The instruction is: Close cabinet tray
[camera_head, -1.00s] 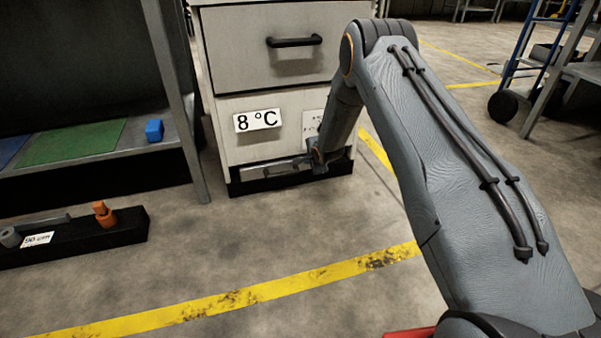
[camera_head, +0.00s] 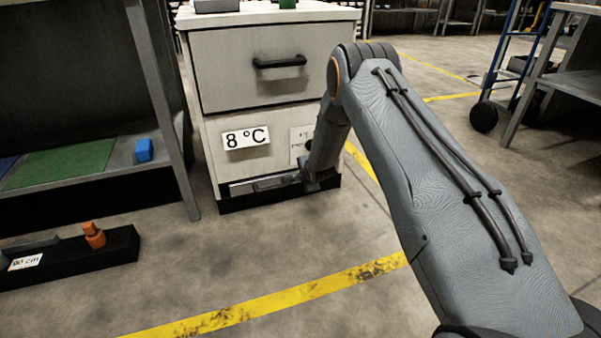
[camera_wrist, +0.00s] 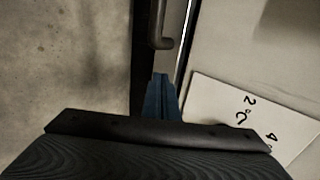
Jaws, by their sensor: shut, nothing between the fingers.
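The pale cabinet (camera_head: 262,95) stands at the centre of the head view, with a dark base. Its low tray (camera_head: 238,188) is a narrow front at the bottom, just above that base. My gripper (camera_head: 290,181) is low at the right part of this tray front. In the wrist view, my gripper's blue-grey fingers (camera_wrist: 161,90) are shut and empty, pointing at the narrow tray front (camera_wrist: 177,60). A dark handle (camera_wrist: 163,28) lies just beyond the fingertips. I cannot tell whether they touch the tray, or how far it stands out.
The upper drawer's handle (camera_head: 279,62) and the "8 °C" label (camera_head: 246,138) are on the cabinet face. A metal shelf (camera_head: 125,168) with a blue block (camera_head: 144,150) stands to the left. A dark beam (camera_head: 95,250) with an orange piece lies on the floor.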

